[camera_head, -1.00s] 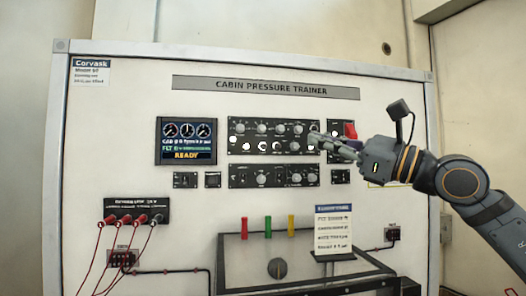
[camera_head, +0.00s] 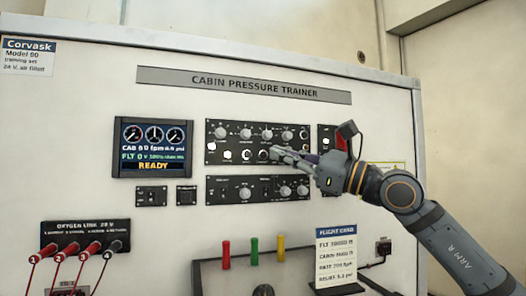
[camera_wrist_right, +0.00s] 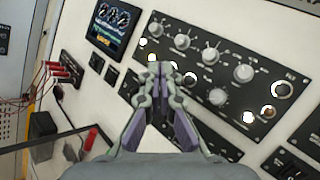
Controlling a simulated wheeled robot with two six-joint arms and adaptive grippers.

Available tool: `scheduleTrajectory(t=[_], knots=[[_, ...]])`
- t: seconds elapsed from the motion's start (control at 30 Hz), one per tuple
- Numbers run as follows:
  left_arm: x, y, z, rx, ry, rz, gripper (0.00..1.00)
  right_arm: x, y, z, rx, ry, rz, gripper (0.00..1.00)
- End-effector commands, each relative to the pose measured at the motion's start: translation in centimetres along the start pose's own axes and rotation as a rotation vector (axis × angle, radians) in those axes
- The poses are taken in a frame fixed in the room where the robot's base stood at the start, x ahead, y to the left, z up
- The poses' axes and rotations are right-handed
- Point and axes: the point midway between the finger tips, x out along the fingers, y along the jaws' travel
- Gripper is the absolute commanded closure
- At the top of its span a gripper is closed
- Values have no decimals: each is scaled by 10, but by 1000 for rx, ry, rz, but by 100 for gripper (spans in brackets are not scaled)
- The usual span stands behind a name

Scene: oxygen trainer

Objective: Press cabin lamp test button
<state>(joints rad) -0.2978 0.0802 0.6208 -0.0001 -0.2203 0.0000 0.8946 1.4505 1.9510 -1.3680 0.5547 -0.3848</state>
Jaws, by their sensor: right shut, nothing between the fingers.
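The upper black control panel (camera_head: 258,141) on the trainer board has a row of knobs above a row of round white or ringed controls. The labels are too small to read, so I cannot tell which control is the cabin lamp test button. My right gripper (camera_head: 273,153) is shut and empty, its fingertips in front of the panel's lower row, right of middle. In the right wrist view the shut fingers (camera_wrist_right: 160,68) point at the panel (camera_wrist_right: 230,75) and cover part of it. I cannot tell whether the tips touch it. My left gripper is not in view.
A display (camera_head: 152,148) reading READY is left of the panel. A second knob panel (camera_head: 257,189) lies just below it. A red switch cover (camera_head: 341,142) is close to my right wrist. Colored levers (camera_head: 254,248), a flight card (camera_head: 336,255) and red-lead plugs (camera_head: 69,248) are lower down.

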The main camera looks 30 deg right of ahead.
Motion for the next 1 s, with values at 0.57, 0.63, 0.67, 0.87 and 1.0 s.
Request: scheduleTrajectory(t=[0.57,0.63,0.67,0.87,1.0], knots=[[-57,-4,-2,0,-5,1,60,45,-33,-30,1,0,0,100],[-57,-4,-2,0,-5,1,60,45,-33,-32,0,0,0,100],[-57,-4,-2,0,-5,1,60,45,-33,-32,0,0,0,100],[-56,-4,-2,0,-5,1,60,45,-33,-33,-1,0,0,100],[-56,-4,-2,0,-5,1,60,45,-33,-32,-1,0,0,100]])
